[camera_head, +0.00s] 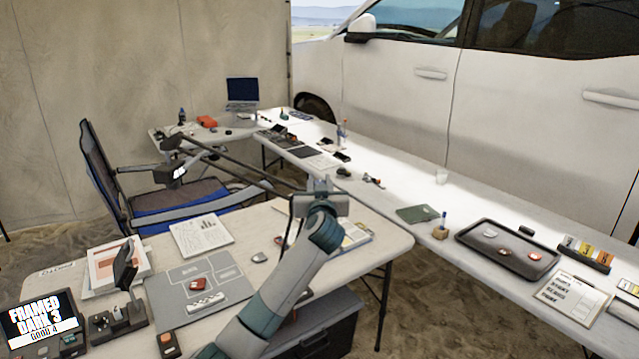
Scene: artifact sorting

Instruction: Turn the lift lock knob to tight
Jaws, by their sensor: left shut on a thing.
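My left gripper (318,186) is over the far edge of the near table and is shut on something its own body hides. A dark boom (240,163) runs from the gripper out to the upper left, with a small dark head (170,175) hanging at its far end. A thin dark upright shows just left of my wrist. I cannot make out the lift lock knob; it seems hidden behind my gripper and wrist, so how it is turned cannot be seen. My right gripper is not in view.
The near table (385,238) holds a grey mat (228,292), papers (201,235) and a screen (40,318). The long table (395,185) carries a dark tray (470,235) and a clipboard (566,296). A white car is behind.

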